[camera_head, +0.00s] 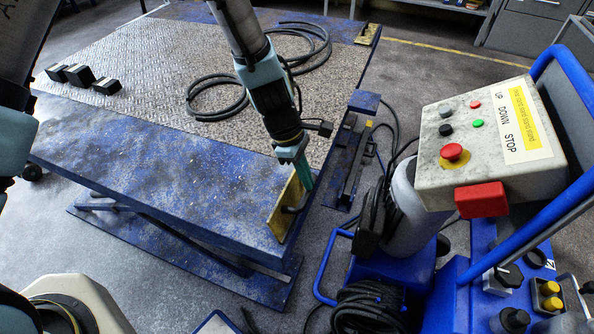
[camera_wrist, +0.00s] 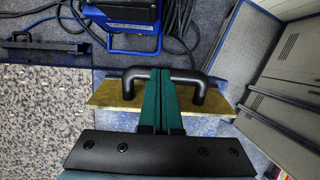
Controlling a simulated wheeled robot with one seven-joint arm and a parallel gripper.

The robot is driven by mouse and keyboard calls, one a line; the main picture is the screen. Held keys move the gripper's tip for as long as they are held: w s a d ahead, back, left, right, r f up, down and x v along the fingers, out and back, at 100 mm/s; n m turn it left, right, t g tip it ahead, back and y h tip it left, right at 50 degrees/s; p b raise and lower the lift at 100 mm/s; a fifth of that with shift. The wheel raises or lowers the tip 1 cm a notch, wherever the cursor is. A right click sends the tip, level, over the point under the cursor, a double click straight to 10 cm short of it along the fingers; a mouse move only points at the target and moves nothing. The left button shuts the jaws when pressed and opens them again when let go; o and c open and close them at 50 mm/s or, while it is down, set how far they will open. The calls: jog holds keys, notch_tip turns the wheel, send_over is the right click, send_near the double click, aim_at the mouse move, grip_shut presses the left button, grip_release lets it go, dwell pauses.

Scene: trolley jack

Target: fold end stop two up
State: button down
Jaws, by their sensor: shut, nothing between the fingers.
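A yellow end stop plate (camera_head: 279,214) with a black bar handle (camera_head: 293,209) sits at the near right corner of the blue lift table (camera_head: 165,185). In the wrist view the plate (camera_wrist: 118,94) spans the middle, with its handle (camera_wrist: 190,76) above. I cannot tell its exact tilt. My gripper (camera_head: 308,183) points down at this plate, its teal fingers together and empty. In the wrist view my gripper (camera_wrist: 160,72) overlaps the middle of the handle and hides part of it; contact is unclear. Another yellow end stop (camera_head: 368,35) is at the table's far right corner.
A control box (camera_head: 432,180) with buttons and a blue trolley frame (camera_head: 570,75) stand on the right. A hose (camera_head: 215,112) and several dark blocks (camera_head: 80,75) lie on the table's textured top. Cables run across the floor beside the table.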

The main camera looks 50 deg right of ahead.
jog(key=shift+s+d+f, duration=0.2)
jog(key=shift+s, duration=0.35)
jog(key=shift+s+d+f, duration=0.2)
jog(key=shift+s, duration=0.35)
jog(key=shift+s+d+f, duration=0.2)
jog(key=shift+s, duration=0.35)
jog(key=shift+r, duration=0.1)
